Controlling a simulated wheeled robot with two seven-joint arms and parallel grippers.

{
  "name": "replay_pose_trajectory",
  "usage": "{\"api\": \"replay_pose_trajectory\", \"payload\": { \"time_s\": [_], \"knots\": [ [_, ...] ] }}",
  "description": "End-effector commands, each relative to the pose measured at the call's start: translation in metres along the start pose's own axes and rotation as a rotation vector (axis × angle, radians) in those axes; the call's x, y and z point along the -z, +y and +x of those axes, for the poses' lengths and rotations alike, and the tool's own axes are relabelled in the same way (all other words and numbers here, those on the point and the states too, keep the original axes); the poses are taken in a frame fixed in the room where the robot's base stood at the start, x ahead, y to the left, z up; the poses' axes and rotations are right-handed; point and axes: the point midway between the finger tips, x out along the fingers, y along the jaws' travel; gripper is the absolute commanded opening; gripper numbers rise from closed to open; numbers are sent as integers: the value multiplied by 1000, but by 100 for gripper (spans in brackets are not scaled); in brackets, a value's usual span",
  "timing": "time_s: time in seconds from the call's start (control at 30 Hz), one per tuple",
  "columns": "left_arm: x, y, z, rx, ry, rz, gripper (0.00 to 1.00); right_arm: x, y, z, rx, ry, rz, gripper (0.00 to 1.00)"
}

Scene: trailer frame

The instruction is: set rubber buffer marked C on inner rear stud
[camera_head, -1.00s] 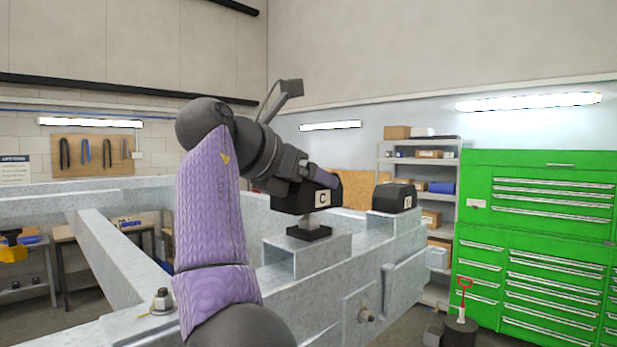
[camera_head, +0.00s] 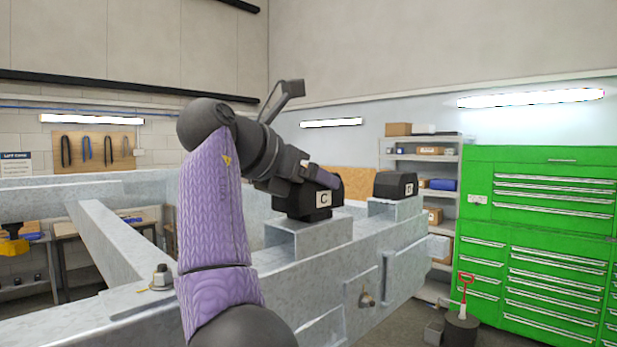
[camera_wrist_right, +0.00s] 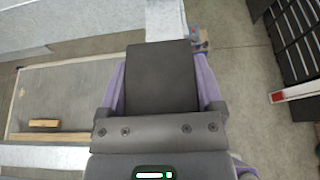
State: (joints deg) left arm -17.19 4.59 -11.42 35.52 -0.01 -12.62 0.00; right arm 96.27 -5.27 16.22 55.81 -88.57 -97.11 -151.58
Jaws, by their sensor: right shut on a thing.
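The black rubber buffer marked C (camera_head: 303,206) is low over the raised box bracket (camera_head: 320,236) on the trailer frame, its white label facing me. It looks seated, but its underside against the bracket is hard to make out. The stud beneath it is hidden. My right gripper (camera_head: 322,178) is shut on the buffer from above. In the right wrist view, the dark buffer (camera_wrist_right: 160,78) sits between my purple fingers. A second black buffer, apparently marked D (camera_head: 395,184), stands on the bracket further back. My left gripper is not in view.
The frame's galvanised beam (camera_head: 280,285) runs across the front, with a bolt (camera_head: 161,278) on its left part. A green tool cabinet (camera_head: 540,240) stands at right, shelves (camera_head: 420,145) behind. A red-handled tool (camera_head: 465,290) stands upright near the cabinet.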

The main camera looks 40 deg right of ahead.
Motion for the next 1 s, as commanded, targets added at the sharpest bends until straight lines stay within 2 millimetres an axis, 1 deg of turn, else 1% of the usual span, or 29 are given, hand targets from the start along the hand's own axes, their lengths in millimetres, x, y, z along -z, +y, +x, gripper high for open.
{"api": "replay_pose_trajectory", "payload": {
  "time_s": [0.07, 0.1, 0.17, 0.37, 0.47, 0.57, 0.6, 0.7, 0.8, 0.9, 1.0],
  "knots": [
    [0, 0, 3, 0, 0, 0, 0, 3, 0, 1, 0, -1, 1, 6],
    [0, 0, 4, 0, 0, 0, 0, 3, 0, 2, 0, -1, 1, 87],
    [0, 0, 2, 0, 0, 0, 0, 2, 0, 1, 0, -1, 1, 100],
    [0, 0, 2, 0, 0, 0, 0, 3, 0, 1, 0, 0, 0, 100],
    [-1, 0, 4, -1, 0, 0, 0, 3, 0, -7, -2, 0, 0, 100],
    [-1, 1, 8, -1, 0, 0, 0, 3, 0, -29, -4, -2, 0, 100],
    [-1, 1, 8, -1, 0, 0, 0, 3, 1, -41, -5, -3, -2, 100],
    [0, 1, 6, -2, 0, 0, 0, 1, 0, -67, -4, -3, -1, 100],
    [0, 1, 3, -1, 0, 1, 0, 1, 0, -86, -2, -2, -1, 100],
    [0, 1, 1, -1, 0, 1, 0, 2, 0, -96, 0, -2, 0, 100],
    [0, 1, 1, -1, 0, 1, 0, 2, 0, -99, 1, -1, 1, 100]
  ]
}}
